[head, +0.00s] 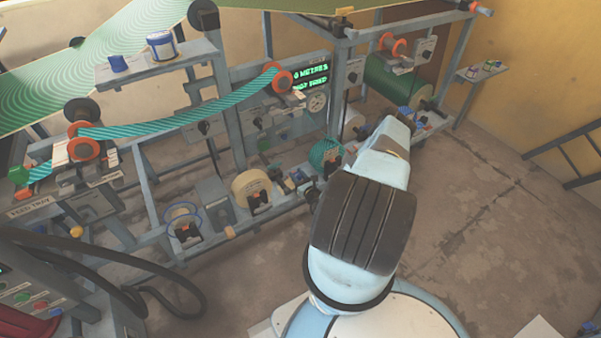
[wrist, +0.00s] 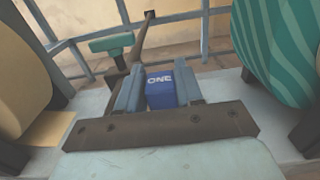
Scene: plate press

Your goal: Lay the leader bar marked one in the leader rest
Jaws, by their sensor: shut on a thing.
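In the wrist view my gripper (wrist: 159,92) is shut on a blue block marked ONE, the leader bar (wrist: 160,89). Its white lettering faces the camera. The block sits between the two grey fingers, and how far it extends beyond them is hidden. A cream roll (wrist: 22,75) stands to the left of my gripper and a teal striped roll (wrist: 278,45) to the right. In the head view these look like the cream roll (head: 251,188) and teal roll (head: 325,152) low on the frame. I cannot make out my gripper there. I cannot pick out the leader rest for certain.
A green T-shaped piece (wrist: 111,42) and a thin brown bar (wrist: 143,38) lie beyond the fingers. In the head view a teal striped web (head: 185,118) crosses the frame above the lower rolls. A white-and-blue spool (head: 183,220) stands at left. The floor (head: 490,200) at right is clear.

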